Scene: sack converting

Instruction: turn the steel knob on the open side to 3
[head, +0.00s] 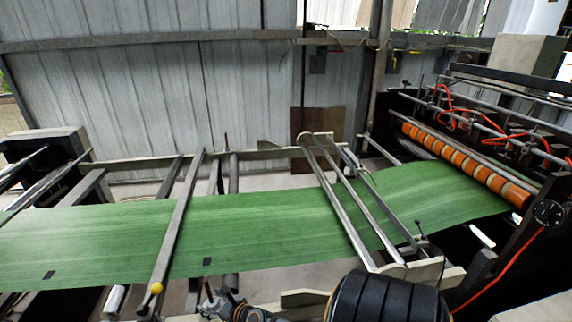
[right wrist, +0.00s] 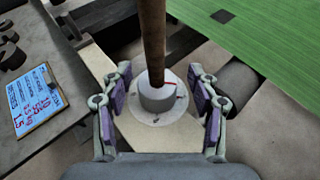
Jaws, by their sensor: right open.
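The steel knob (right wrist: 157,97) is a short grey cylinder on a pale round dial (right wrist: 150,116) in the right wrist view. A red mark shows at its upper right edge; the dial's small marks are too small to read. My right gripper (right wrist: 159,86) is open, with its purple-padded fingers on either side of the knob and a gap at each side. The gripper is partly in view at the bottom edge of the head view (head: 213,303). I cannot make out the knob in the head view. My left gripper is not in view.
A brown rod (right wrist: 152,35) rises just beyond the knob. A clipboard (right wrist: 35,103) with red and blue writing lies at left in the wrist view. A green web (head: 110,235) runs across the machine under steel bars.

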